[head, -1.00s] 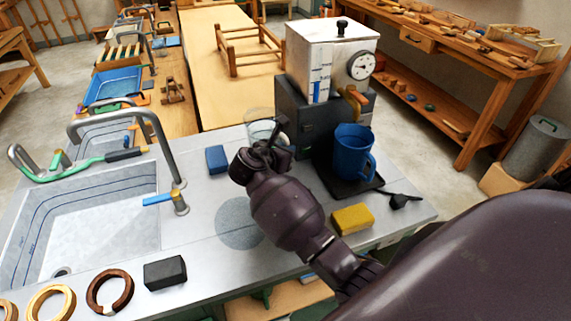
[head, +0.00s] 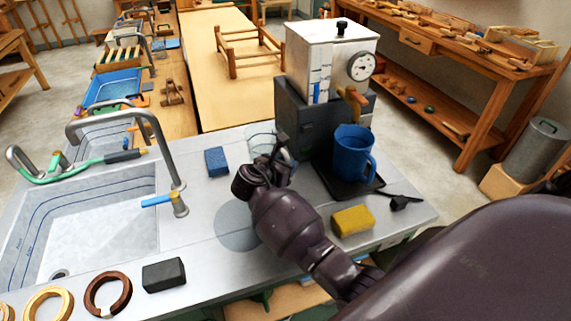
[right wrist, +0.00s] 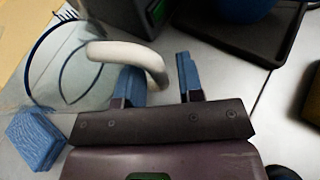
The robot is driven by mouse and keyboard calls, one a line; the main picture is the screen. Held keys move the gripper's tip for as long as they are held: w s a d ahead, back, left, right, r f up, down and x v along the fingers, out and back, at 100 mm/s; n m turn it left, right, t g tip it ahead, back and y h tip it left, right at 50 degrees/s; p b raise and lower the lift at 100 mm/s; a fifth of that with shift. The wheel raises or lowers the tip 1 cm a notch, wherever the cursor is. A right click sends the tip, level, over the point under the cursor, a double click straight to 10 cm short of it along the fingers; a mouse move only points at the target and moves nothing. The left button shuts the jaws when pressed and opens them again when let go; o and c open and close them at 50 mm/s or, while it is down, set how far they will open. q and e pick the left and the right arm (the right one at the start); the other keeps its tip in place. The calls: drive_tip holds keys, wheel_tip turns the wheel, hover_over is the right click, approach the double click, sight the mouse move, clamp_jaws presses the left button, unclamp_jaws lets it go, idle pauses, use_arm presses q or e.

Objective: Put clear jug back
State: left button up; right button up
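The clear jug (head: 260,143) stands on the grey counter beside the dark machine, partly hidden behind my right gripper. In the right wrist view the clear jug (right wrist: 62,75) is at the upper left, with its pale curved handle (right wrist: 128,54) reaching toward my fingers. My right gripper (head: 277,152) is at the jug's near right side. In the right wrist view its two blue-padded fingers (right wrist: 160,84) are apart, with the handle's end between them. Whether a finger touches the handle cannot be told. My left gripper is not in view.
The dark machine (head: 296,125) with a white tank stands behind the gripper. A blue mug (head: 352,150) sits on its black tray to the right. A blue sponge (head: 216,161) lies left of the jug, a yellow sponge (head: 352,220) at the right. The sink (head: 95,215) is at left.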

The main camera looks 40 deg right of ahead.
drive_tip(key=shift+o, duration=0.3)
drive_tip(key=shift+a+r, duration=0.15)
drive_tip(key=shift+r, duration=0.05)
drive_tip(key=v, duration=1.1)
drive_tip(key=shift+s+a+r+p, duration=0.15)
drive_tip(key=shift+a+p, duration=0.15)
drive_tip(key=shift+p, duration=0.05)
drive_tip(key=shift+a, duration=0.1)
